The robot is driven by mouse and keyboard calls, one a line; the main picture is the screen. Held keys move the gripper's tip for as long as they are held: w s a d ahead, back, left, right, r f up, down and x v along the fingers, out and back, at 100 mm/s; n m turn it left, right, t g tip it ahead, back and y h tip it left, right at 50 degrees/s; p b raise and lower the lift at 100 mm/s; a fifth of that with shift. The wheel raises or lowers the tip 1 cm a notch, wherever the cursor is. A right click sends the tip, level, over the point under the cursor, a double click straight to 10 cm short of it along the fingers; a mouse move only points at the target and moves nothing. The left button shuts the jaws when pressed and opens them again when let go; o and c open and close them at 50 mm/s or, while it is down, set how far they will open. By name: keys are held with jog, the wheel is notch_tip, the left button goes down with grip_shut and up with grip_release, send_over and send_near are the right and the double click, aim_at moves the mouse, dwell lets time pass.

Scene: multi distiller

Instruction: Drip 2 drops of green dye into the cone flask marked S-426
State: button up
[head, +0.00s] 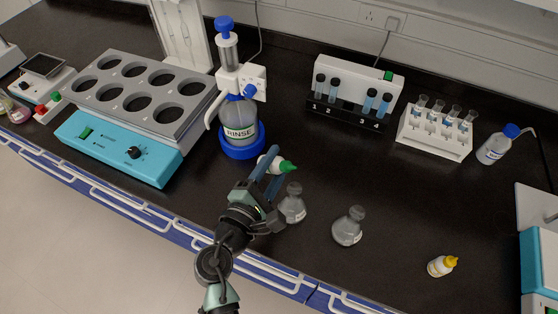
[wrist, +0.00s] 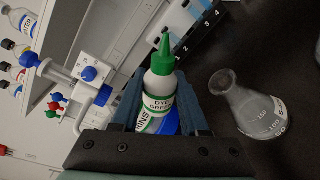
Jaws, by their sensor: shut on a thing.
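My gripper (head: 269,173) is shut on the green dye bottle (head: 264,162), a white bottle with a green nozzle cap. In the head view its nozzle points right, above the bench and close to the nearer cone flask (head: 292,207). In the wrist view the bottle (wrist: 161,88) sits between the fingers, its label reading "DYE GREEN". A second cone flask (head: 348,228) stands further right. Both flasks are upright and apart from the bottle. One flask (wrist: 250,106) shows in the wrist view; its label is cut by its edge. I cannot read S-426 on either flask.
A RINSE bottle with dispenser (head: 240,125) stands behind my gripper. A turquoise multi-hole heater (head: 120,150) is at the left. Racks of tubes (head: 435,135) stand at the back right. A yellow-capped bottle (head: 440,266) stands front right. The bench between is clear.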

jog(key=shift+w+a+f+m+t+b, duration=0.15)
jog(key=shift+f+m+b, duration=0.4)
jog(key=shift+b, duration=0.75)
jog(key=shift+a+f+m+t+b, duration=0.1)
jog(key=shift+f+m+t+b, duration=0.15)
jog(key=shift+m+b, duration=0.8)
jog(key=shift+w+a+f+m+t+b, duration=0.1)
jog(key=shift+f+m+b, duration=0.3)
jog(key=shift+b, duration=1.2)
jog(key=shift+a+f+m+b, duration=0.15)
jog(key=shift+m+b, duration=0.15)
jog(key=shift+b, duration=0.5)
jog(key=shift+f+m+b, duration=0.2)
jog(key=shift+m+b, duration=0.4)
jog(key=shift+b, duration=0.6)
jog(key=shift+m+t+b, duration=0.3)
jog(key=shift+m+b, duration=0.2)
jog(key=shift+b, duration=0.2)
jog(key=shift+r+m, duration=0.3)
jog(key=shift+b, duration=0.35)
